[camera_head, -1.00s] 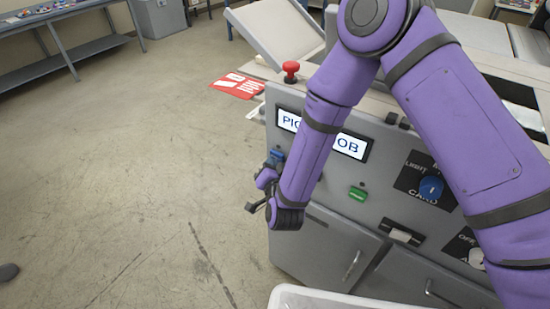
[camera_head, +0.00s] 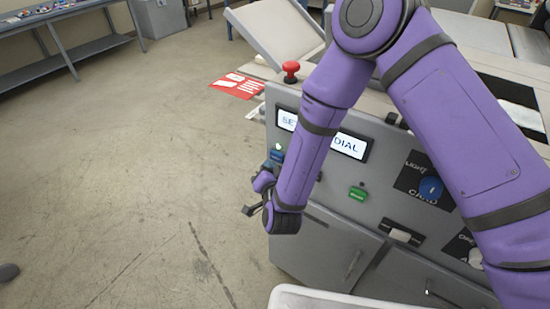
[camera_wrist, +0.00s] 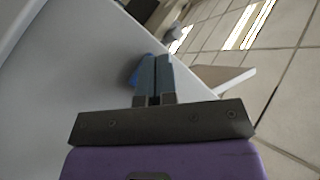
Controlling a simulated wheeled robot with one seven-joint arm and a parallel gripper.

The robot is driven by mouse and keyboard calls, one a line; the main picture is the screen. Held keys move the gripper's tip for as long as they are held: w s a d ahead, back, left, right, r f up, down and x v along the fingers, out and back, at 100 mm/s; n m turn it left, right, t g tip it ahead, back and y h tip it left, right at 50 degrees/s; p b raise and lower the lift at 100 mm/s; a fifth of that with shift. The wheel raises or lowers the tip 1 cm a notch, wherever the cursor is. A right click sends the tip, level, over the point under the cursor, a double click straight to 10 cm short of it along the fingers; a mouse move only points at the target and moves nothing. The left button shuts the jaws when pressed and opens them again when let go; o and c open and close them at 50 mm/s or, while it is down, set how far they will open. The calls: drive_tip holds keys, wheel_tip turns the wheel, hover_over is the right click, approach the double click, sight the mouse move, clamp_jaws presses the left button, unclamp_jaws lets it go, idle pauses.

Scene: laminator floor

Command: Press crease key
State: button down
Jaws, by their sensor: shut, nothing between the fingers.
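In the wrist view my gripper (camera_wrist: 154,62) is shut and empty. The display (camera_head: 350,145) is partly covered by my arm and shows "SE" and "DIAL".
A green key (camera_head: 357,193) and a blue dial (camera_head: 431,188) are on the panel to the right. A red mushroom button (camera_head: 291,68) stands on top. Cupboard doors (camera_head: 325,247) are below.

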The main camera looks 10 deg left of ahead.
drive_tip(key=s+a, duration=0.2)
drive_tip(key=s, duration=0.3)
drive_tip(key=shift+s+a, duration=0.15)
drive_tip(key=shift+s, duration=0.15)
drive_tip(key=shift+r, duration=0.1)
idle(0.3)
